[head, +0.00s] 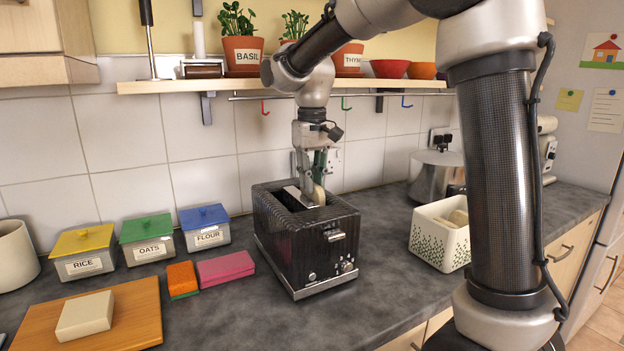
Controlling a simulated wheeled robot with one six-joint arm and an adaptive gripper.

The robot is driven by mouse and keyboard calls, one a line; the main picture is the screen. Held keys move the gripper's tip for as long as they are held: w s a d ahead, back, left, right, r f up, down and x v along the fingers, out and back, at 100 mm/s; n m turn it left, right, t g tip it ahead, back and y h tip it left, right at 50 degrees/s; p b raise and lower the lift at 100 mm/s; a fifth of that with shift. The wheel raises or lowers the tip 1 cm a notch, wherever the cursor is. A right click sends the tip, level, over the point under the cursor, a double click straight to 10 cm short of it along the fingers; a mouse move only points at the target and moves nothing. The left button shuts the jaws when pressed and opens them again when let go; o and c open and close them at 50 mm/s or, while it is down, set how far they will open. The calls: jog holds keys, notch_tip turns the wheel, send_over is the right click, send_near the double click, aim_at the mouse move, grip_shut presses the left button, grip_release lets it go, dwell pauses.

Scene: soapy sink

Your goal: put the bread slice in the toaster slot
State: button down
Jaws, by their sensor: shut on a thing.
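The black toaster (283,245) stands on the dark counter near the wall, its slot opening facing up. My gripper (315,183) points down over the toaster top, shut on the bread slice (319,191). A pale tan edge of the slice shows between and beside the fingers, roughly upright at the slot. The fingers and toaster rim hide its lower part, so I cannot tell how deep it sits in the slot.
A wooden board (130,312) with a pale block (85,315) lies at left. Lidded tubs (207,230), an orange sponge (182,280) and a pink sponge (226,267) are left of the toaster. A white bin (435,243) stands right. Counter in front is clear.

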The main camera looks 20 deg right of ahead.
jog(key=c, duration=1.4)
grip_release()
notch_tip(320, 180, up, 12)
jog(key=s+d+f+m+t, duration=0.1)
jog(key=s+d+f+t, duration=0.15)
jog(key=s+d, duration=0.8)
jog(key=shift+m+t, duration=0.6)
jog(key=shift+t, duration=0.35)
jog(key=s+d+f, duration=0.1)
jog(key=s+f, duration=0.2)
jog(key=s, duration=0.2)
jog(key=s+d+f, duration=0.2)
jog(key=s+f, duration=0.2)
jog(key=s, duration=0.1)
jog(key=s+d+f, duration=0.1)
jog(key=s+f, duration=0.2)
jog(key=s, duration=0.2)
jog(key=shift+s+d+f, duration=0.2)
jog(key=shift+s+f, duration=0.05)
jog(key=shift+f, duration=0.1)
